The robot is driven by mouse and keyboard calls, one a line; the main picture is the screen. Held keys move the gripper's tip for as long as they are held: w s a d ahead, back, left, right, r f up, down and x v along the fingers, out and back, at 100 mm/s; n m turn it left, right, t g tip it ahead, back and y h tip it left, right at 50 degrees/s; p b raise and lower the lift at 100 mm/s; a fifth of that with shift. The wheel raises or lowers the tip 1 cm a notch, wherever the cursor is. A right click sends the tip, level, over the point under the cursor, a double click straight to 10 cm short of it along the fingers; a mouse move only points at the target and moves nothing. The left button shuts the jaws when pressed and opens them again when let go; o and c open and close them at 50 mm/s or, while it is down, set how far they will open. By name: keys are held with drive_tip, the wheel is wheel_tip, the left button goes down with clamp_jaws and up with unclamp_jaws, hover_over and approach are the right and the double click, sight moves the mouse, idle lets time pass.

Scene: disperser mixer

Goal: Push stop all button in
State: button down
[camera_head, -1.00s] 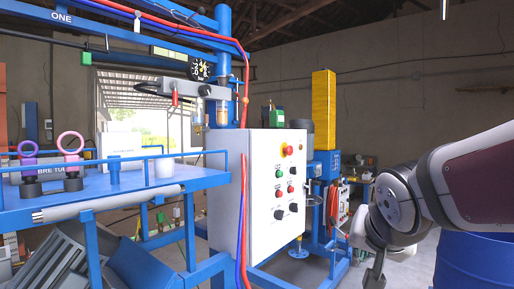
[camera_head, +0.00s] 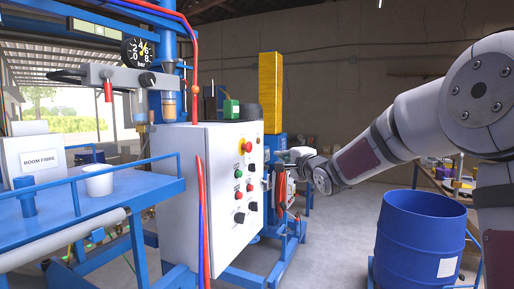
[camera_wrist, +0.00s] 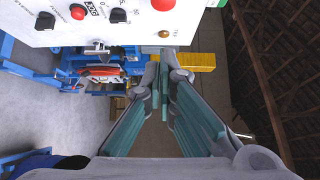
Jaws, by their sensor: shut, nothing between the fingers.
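A white control box (camera_head: 190,190) carries a panel of buttons and knobs. A red mushroom button (camera_head: 247,143) sits near the top of that panel; it looks like the stop all button, though I cannot read its label here. In the wrist view a large red button (camera_wrist: 163,4) shows at the top edge, partly cut off. My gripper (camera_head: 284,156) is to the right of the panel, near the button's height and apart from it. In the wrist view my gripper's fingers (camera_wrist: 163,72) come together with nothing between them, below the red button in the picture.
Smaller red and green buttons and black knobs (camera_head: 239,218) sit lower on the panel. A blue drum (camera_head: 415,240) stands at right. A blue table (camera_head: 130,190) with a white cup (camera_head: 98,182) is at left. Red and blue hoses run along the box. Open floor lies between box and drum.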

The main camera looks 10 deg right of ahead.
sight(247, 147)
idle(0.3)
drive_tip(key=w+a, duration=0.4)
drive_tip(key=w, duration=0.8)
drive_tip(key=shift+w+a, duration=0.15)
drive_tip(key=shift+a, duration=0.25)
